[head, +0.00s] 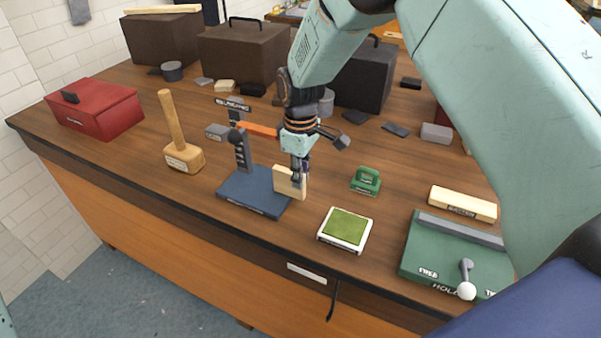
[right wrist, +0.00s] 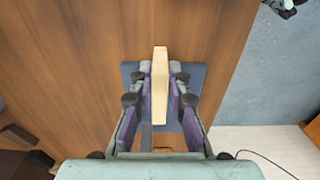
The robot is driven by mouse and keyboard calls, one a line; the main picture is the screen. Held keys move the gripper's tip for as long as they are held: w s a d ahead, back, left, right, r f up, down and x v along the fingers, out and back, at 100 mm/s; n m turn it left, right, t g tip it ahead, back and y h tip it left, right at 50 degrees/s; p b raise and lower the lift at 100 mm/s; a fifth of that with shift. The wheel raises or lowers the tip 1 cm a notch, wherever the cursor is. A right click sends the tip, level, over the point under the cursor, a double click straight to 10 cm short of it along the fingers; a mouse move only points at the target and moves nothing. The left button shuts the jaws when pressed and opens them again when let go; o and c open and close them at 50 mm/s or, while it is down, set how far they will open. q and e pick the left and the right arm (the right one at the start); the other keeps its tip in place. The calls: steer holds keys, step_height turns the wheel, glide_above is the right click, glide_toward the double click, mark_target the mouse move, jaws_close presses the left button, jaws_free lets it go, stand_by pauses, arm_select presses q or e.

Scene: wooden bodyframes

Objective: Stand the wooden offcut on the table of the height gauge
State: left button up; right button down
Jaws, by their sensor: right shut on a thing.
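The wooden offcut (head: 290,183) is a pale flat block, held upright in my right gripper (head: 300,168). In the right wrist view the offcut (right wrist: 160,85) stands edge-on between the two purple-padded fingers of the gripper (right wrist: 160,95), which touch both its sides. The height gauge has a dark blue table (head: 240,190), a dark upright column (head: 241,150) and an orange arm (head: 262,130). In the right wrist view the blue table (right wrist: 196,72) lies beneath the offcut. I cannot tell whether the offcut's lower edge touches it.
A wooden mallet (head: 183,156) stands left of the gauge. A green-topped pad (head: 345,229) and a small green block (head: 366,180) lie to its right. A green fixture (head: 440,256) and a pale bar (head: 463,203) are farther right. Dark cases (head: 243,52) stand behind.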

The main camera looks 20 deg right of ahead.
steer(key=c, duration=1.5)
jaws_free()
steer(key=shift+w+f, duration=0.1)
steer(key=shift+w, duration=0.05)
steer(key=shift+c, duration=0.2)
steer(key=o, duration=0.3)
steer(key=shift+a, duration=0.1)
steer(key=shift+o, duration=0.2)
steer(key=shift+s, duration=0.2)
steer(key=shift+w, duration=0.1)
steer(key=shift+w+r, duration=0.1)
steer(key=shift+r, duration=0.4)
step_height(320, 180, up, 11)
steer(key=shift+s+r, duration=0.15)
steer(key=shift+s, duration=0.05)
steer(key=shift+s, duration=0.1)
